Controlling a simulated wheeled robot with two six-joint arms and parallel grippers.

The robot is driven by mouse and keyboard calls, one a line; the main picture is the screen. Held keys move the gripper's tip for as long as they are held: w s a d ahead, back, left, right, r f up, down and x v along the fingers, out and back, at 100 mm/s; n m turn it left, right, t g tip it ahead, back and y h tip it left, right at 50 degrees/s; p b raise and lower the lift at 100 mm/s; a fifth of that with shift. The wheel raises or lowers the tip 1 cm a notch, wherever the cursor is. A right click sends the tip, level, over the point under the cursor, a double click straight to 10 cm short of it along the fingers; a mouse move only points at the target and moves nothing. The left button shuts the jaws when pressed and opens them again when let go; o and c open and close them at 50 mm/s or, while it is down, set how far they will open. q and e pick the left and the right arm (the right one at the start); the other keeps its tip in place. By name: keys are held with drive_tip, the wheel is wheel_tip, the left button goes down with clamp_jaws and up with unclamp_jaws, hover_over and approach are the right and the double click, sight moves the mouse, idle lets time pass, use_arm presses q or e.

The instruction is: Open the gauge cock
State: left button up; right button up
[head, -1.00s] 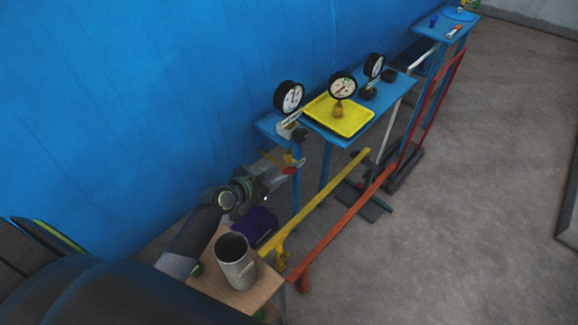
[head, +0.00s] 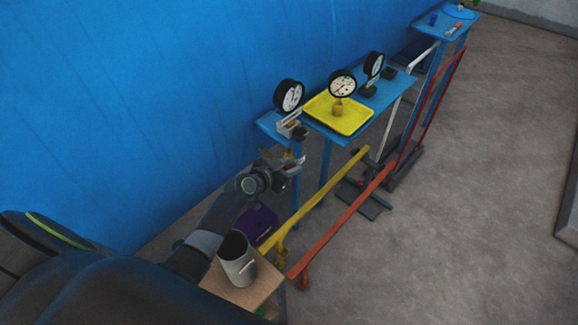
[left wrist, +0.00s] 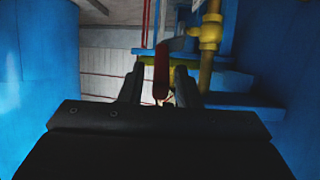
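The gauge cock's red lever (left wrist: 161,75) shows in the left wrist view, hanging between my two fingers with a gap on either side. Brass-yellow pipework (left wrist: 208,40) stands just right of it. In the head view, my left gripper (head: 291,168) is at the blue stand's post, just below the left gauge (head: 289,95). The cock is small there and mostly hidden by the gripper. My left gripper (left wrist: 160,88) is open, with its fingers on both sides of the lever and no clear contact. My right gripper is not in view.
Two more gauges (head: 342,85) (head: 374,65) stand on the blue shelf, one in a yellow tray (head: 322,118). A grey cup (head: 238,262) stands on a wooden board (head: 268,285) below my left arm. Yellow (head: 320,200) and orange (head: 340,222) rails run alongside. Open floor lies to the right.

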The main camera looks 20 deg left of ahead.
sight(295, 165)
use_arm(q)
clamp_jaws()
drive_tip(key=p, duration=0.2)
drive_tip(key=r+g+p, duration=0.1)
drive_tip(key=shift+w+d+r+p, duration=0.2)
drive_tip(key=shift+w+r+p, duration=0.05)
drive_tip(key=shift+w+p, duration=0.15)
drive_tip(key=shift+w+d+r+g+y+p, duration=0.1)
drive_tip(key=shift+w+g+y+p, duration=0.05)
drive_tip(key=shift+g+y+p, duration=0.2)
drive_tip(key=shift+w+d+r+g+y+p, duration=0.1)
drive_tip(key=shift+w+r+g+y+p, duration=0.1)
drive_tip(key=shift+w+g, duration=0.25)
drive_tip(key=shift+w+d+r+g+y+p, duration=0.1)
drive_tip(key=shift+w+g+p, duration=0.1)
drive_tip(key=shift+g, duration=0.3)
drive_tip(key=shift+w+d+r+g+y, duration=0.2)
drive_tip(key=shift+w+g+y, duration=0.15)
drive_tip(key=shift+w+g, duration=0.4)
drive_tip(key=shift+s, duration=0.15)
drive_tip(key=shift+o, duration=0.8)
unclamp_jaws()
